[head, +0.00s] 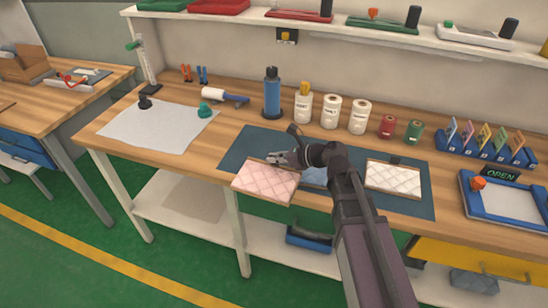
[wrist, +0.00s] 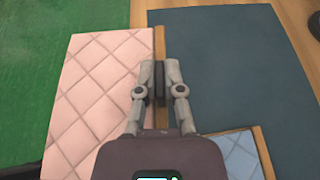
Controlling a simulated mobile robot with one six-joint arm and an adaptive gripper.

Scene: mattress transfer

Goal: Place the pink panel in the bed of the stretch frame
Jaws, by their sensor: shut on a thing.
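The pink quilted panel (head: 265,184) has a thin wooden edge strip and sits at the front of the bench, over the front left of the dark blue mat. It reaches out past the bench edge. My gripper (head: 277,160) is shut on its wooden edge strip, at the back side. In the wrist view my gripper (wrist: 159,82) has its dark pads on the strip, with the pink panel (wrist: 100,85) to the left. The blue stretch frame (head: 478,217), with a pale empty bed, an orange part at one corner and an OPEN sign, stands at the far right.
A blue panel (head: 314,177) partly behind my arm and a white quilted panel (head: 394,179) lie on the mat (head: 240,150). Thread spools, a blue bottle (head: 272,95) and a colour card rack (head: 485,150) line the back. A white sheet (head: 150,127) lies left.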

